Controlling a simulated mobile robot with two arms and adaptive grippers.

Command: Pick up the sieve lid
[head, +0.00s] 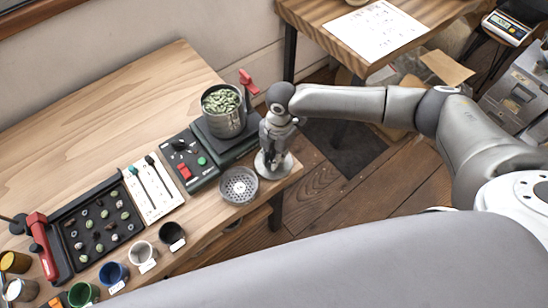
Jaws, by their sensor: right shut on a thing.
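The sieve lid (274,171) is a grey round disc at the right corner of the wooden bench, partly hidden under my right gripper. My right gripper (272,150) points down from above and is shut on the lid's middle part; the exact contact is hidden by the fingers. I cannot tell whether the lid touches the bench or is just above it. A round perforated metal sieve (239,186) lies just left of the lid, near the bench's front edge. My left gripper is not in view.
A metal beaker of green beans (224,116) stands on a dark unit with a red handle (248,82) behind the gripper. A control box (188,160), white card (153,190), bean tray (100,222) and several cups stand leftward. The back of the bench (120,110) is clear.

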